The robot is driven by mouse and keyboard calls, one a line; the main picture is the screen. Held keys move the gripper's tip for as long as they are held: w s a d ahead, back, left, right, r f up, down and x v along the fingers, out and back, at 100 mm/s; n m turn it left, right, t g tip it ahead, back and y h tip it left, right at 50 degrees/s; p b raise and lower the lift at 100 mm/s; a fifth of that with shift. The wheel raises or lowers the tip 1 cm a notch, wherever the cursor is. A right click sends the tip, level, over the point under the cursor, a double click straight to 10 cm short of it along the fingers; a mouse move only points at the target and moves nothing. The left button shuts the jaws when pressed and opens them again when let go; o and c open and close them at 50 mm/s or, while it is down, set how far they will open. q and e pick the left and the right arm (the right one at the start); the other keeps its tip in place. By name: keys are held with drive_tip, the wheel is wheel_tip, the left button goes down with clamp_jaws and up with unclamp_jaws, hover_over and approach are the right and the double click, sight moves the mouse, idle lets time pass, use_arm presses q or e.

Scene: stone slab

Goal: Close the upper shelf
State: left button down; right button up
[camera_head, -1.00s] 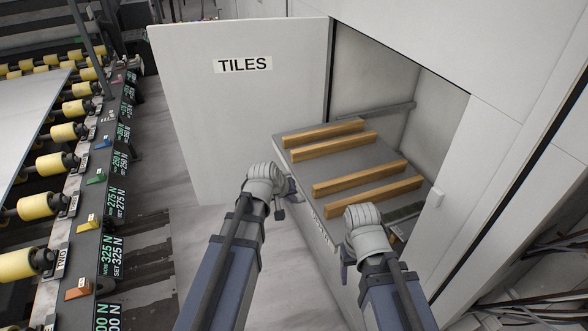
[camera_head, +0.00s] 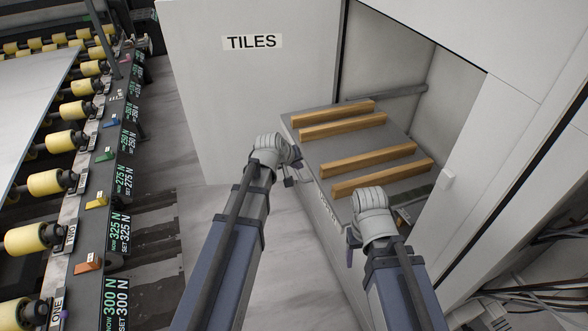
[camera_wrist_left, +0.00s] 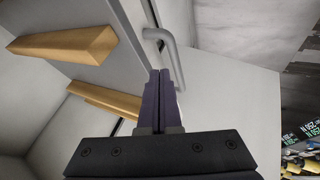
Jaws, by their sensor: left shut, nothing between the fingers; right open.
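The upper shelf (camera_head: 385,135) is a grey pull-out slab with several wooden slats, standing out of the white cabinet (camera_head: 405,40). Its front face carries lettering, partly hidden by my arms. My left gripper (camera_head: 289,178) is at the shelf's front face toward its far-left end, shut and empty. In the left wrist view the closed fingers (camera_wrist_left: 158,100) overlap a curved silver handle (camera_wrist_left: 167,48) on the shelf front; I cannot tell whether they touch it. My right gripper (camera_head: 350,247) is open near the shelf's near front end.
A white door (camera_head: 245,95) labelled TILES stands open at left of the shelf. A roller conveyor (camera_head: 45,182) with yellow rollers and force displays runs along the left. Cables (camera_head: 530,300) lie at lower right. The floor between conveyor and cabinet is clear.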

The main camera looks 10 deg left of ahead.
sight(389, 145)
use_arm(q)
drive_tip(key=b+x, duration=0.2)
drive_tip(key=x, duration=0.2)
drive_tip(key=shift+w+f+b, duration=0.2)
drive_tip(key=shift+f+b, duration=0.05)
drive_tip(key=shift+b, duration=0.1)
use_arm(e)
wheel_tip(389, 145, down, 4)
drive_tip(key=shift+r, duration=0.15)
use_arm(q)
drive_tip(key=shift+w+d, duration=0.1)
drive_tip(key=shift+d, duration=0.05)
